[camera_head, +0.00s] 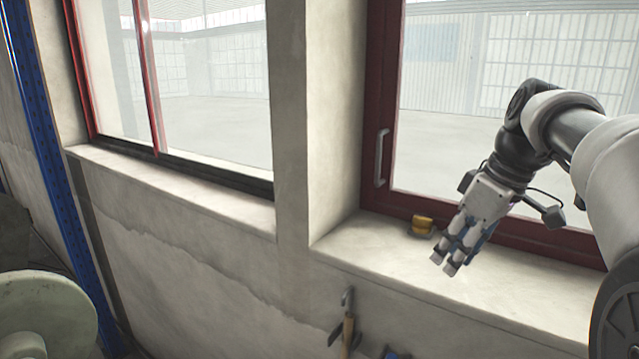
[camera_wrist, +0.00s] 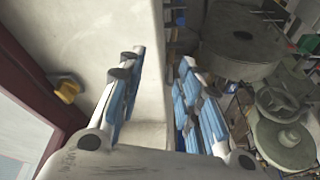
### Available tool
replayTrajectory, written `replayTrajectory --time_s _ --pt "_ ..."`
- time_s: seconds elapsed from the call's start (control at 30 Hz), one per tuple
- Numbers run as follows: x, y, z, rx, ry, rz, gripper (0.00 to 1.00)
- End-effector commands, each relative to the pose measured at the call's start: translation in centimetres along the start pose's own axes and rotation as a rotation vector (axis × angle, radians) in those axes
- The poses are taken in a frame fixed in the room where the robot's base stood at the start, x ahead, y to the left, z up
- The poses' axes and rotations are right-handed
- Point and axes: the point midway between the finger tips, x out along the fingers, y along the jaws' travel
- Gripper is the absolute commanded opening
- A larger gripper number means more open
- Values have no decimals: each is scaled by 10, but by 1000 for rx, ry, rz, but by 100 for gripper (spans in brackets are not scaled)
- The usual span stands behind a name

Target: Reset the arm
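My gripper (camera_head: 444,264) is above the right window sill in the head view, pointing down and to the left. In the wrist view my gripper (camera_wrist: 160,75) has its two blue-padded fingers apart, with nothing between them but the sill and its edge behind. My arm reaches in from the right side of the head view, bent at the elbow and wrist.
The red-framed window (camera_head: 382,100) with a grey handle stands close behind my gripper. A hammer-like tool (camera_head: 347,325) hangs on the wall below the sill (camera_head: 350,245). A blue post (camera_head: 50,150) is at left. Round machine parts (camera_wrist: 240,55) and clutter fill the wrist view's right.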

Motion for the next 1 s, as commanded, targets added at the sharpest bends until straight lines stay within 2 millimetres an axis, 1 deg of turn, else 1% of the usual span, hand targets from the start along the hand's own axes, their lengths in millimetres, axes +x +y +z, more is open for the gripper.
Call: replayTrajectory --time_s 0.03,0.07,0.1,0.17,0.2,0.27,0.3,0.37,0.4,0.47,0.5,0.6,0.7,0.8,1.0 --pt "21 -20 12 35 -4 16 32" --pt "30 -31 19 63 -7 28 32" --pt "43 -47 30 105 -10 45 32" --pt "66 -72 49 169 -13 73 32" --pt "82 -88 63 211 -12 92 32" --pt "107 -111 86 273 -9 119 32" --pt "125 -125 102 314 -5 139 32" --pt "153 -146 128 372 5 165 32" --pt "173 -159 145 409 14 181 32" --pt "201 -176 170 461 29 204 32" --pt "219 -186 186 490 40 217 32" --pt "255 -203 217 551 63 240 32" --pt "278 -214 237 592 82 252 32" --pt "289 -218 247 613 90 259 32" --pt "289 -219 248 621 92 260 32"
